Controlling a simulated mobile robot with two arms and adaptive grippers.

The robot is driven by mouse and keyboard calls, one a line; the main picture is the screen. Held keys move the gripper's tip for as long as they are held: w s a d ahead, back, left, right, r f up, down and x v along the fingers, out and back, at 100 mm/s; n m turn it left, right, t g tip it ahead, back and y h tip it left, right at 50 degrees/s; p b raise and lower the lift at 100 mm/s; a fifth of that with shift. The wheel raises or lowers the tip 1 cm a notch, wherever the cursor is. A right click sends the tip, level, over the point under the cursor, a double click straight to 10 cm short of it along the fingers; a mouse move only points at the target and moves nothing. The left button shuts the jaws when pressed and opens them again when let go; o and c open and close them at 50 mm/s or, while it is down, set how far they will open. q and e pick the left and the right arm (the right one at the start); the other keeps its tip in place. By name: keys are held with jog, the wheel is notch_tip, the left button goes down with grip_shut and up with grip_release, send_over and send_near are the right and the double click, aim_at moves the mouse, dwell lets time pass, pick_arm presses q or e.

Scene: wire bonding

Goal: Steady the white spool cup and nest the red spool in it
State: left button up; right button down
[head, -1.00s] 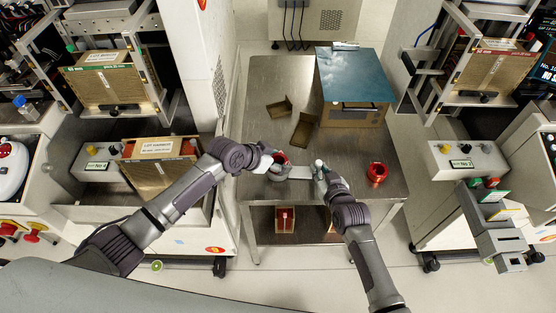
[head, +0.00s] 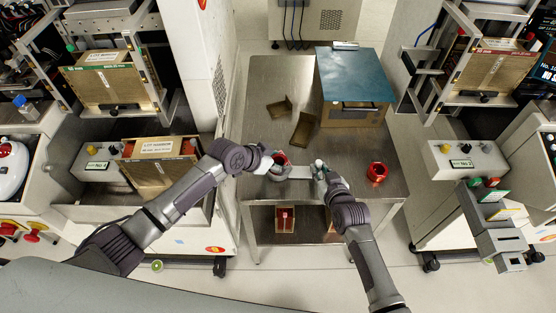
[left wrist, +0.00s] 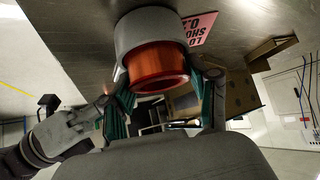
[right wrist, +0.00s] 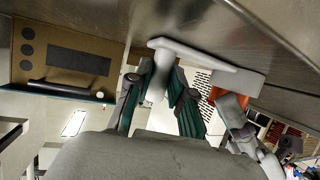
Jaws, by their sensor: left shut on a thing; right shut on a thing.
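The white spool cup (head: 277,177) is near the front of the metal table, with a flat handle (head: 300,172) reaching right. My right gripper (head: 319,171) is shut on an upright grip at the handle's end, seen in the right wrist view (right wrist: 160,85). The red spool (head: 281,159) is between the fingers of my left gripper (head: 269,163). In the left wrist view the red spool (left wrist: 158,68) sits at the mouth of the cup (left wrist: 150,30), partly inside its rim. Its depth in the cup is hard to tell.
A second red spool (head: 377,172) stands on the table at the right. Two brown brackets (head: 280,108) (head: 303,130) lie behind my grippers. A box with a blue-green top (head: 353,75) fills the back right. The left rear of the tabletop (head: 270,75) is clear.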

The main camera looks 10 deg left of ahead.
pick_arm(q)
jog(key=shift+f, duration=0.2)
jog(key=shift+r, duration=0.2)
jog(key=shift+r, duration=0.25)
dwell(1.4)
jog(key=shift+f, duration=0.5)
jog(key=shift+r, duration=0.15)
jog(key=shift+r, duration=0.35)
dwell(0.5)
